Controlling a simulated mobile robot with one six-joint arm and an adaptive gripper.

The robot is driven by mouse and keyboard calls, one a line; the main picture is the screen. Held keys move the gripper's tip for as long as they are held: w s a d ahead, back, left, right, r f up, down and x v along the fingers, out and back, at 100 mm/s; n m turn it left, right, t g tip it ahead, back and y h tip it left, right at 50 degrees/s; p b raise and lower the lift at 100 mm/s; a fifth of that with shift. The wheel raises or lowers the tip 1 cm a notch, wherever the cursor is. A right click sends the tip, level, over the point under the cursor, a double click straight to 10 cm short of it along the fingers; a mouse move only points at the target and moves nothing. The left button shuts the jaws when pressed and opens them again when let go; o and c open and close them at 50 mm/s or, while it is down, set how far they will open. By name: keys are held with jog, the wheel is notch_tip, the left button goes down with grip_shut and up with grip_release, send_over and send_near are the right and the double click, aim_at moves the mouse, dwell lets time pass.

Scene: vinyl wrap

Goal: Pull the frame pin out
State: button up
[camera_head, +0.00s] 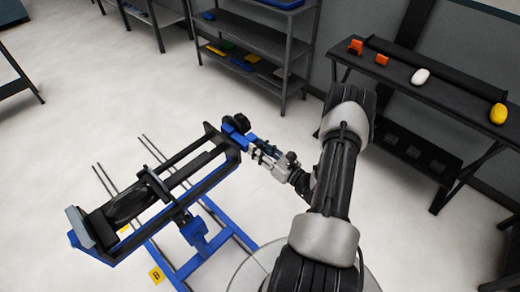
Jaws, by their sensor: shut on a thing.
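A blue and black frame (217,168) stands on the floor left of centre, with long dark rails and a dark roll-like part between them. A black round knob (236,123) sits at its upper right corner. My gripper (256,151) reaches in from the right and is shut at the frame's right end, just below the knob. The frame pin is small and largely hidden by the fingers, so how deep it sits cannot be told.
A dark table (440,94) at the right holds orange pieces (355,46), a white item (419,77) and a yellow one (499,113). A shelf unit (262,35) stands behind. Blue floor rails (228,221) lie below the frame; open floor surrounds it.

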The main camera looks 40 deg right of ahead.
grip_shut()
jog(key=s, duration=0.2)
jog(key=shift+s, duration=0.35)
jog(key=o, duration=0.6)
grip_release()
jog(key=shift+s+d, duration=0.1)
jog(key=shift+o, duration=0.2)
jog(key=s, duration=1.2)
jog(key=shift+d, duration=0.45)
